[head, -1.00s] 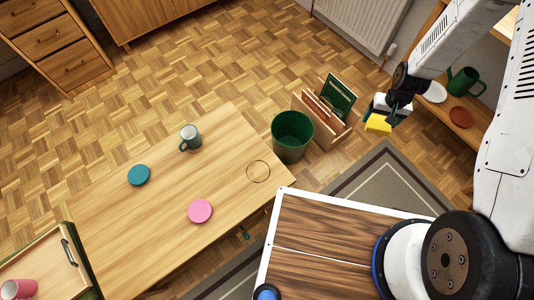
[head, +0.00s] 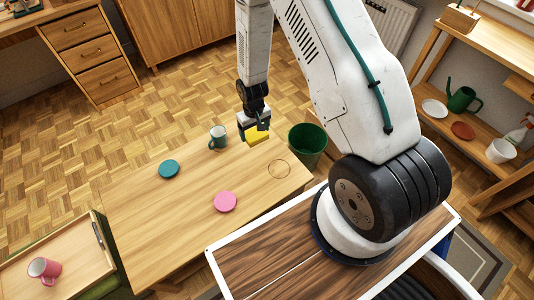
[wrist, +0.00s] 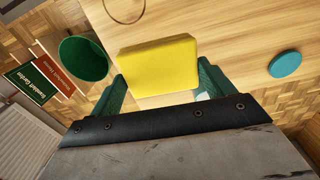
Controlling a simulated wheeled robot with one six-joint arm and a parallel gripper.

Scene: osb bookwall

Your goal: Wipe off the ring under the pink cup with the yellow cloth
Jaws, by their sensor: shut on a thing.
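My gripper (head: 254,122) is shut on the yellow cloth (head: 258,135), a thick block-like pad, and holds it above the far edge of the wooden table. In the wrist view the cloth (wrist: 160,66) sits between the two green fingers. The ring (head: 279,169), a thin brown circle, lies bare on the table's right end, nearer me than the cloth. Part of it shows at the top of the wrist view (wrist: 124,23). The pink cup (head: 44,268) stands away from the ring, on the wooden tray (head: 75,284) at lower left.
A dark green-grey mug (head: 217,139) stands on the table (head: 160,220) left of my gripper. A teal coaster (head: 169,169) and a pink coaster (head: 225,201) lie on the tabletop. A green bin (head: 306,146) stands beyond the table's right end. The tabletop around the ring is clear.

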